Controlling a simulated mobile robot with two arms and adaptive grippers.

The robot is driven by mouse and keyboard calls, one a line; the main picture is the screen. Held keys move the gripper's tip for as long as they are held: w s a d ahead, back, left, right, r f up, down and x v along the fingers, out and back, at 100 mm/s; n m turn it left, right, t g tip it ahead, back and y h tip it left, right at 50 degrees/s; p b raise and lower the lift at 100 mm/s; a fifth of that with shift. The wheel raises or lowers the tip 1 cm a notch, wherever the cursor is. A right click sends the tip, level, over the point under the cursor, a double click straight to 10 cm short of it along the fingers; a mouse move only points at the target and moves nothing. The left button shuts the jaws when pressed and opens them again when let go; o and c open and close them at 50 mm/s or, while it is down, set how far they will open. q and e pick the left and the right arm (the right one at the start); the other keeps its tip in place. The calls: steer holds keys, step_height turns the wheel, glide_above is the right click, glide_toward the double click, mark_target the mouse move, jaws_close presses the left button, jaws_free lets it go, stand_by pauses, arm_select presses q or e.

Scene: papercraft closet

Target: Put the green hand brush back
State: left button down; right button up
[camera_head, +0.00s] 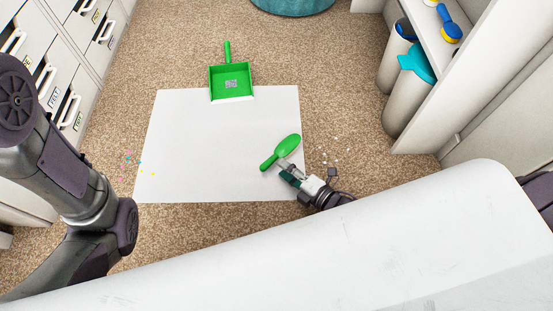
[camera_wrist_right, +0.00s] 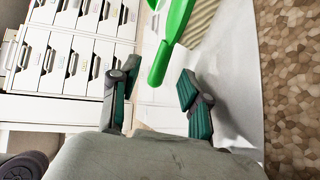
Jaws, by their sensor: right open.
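The green hand brush (camera_head: 287,146) shows over the right part of a white sheet (camera_head: 205,140) on the carpet. Its handle points to the lower left. My right gripper (camera_head: 287,172) is open just below the brush in the head view. In the right wrist view, the handle end of the brush (camera_wrist_right: 160,62) lies just ahead of the gap between the spread fingers of my right gripper (camera_wrist_right: 158,90). The bristles show as a pale ridged strip. My left arm is at the left of the head view, but its gripper is out of view.
A green dustpan (camera_head: 230,82) lies at the sheet's far edge. Small coloured scraps (camera_head: 138,162) and pale bits (camera_head: 335,150) are scattered beside the sheet. White drawers (camera_head: 65,90) line the left. A shelf (camera_head: 435,45) with blue and yellow items stands right, near white bins (camera_head: 400,95).

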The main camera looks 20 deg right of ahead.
steer(key=p+v, duration=0.2)
steer(key=v, duration=0.5)
steer(key=shift+p, duration=0.4)
steer(key=shift+s+d, duration=0.15)
steer(key=shift+s, duration=0.05)
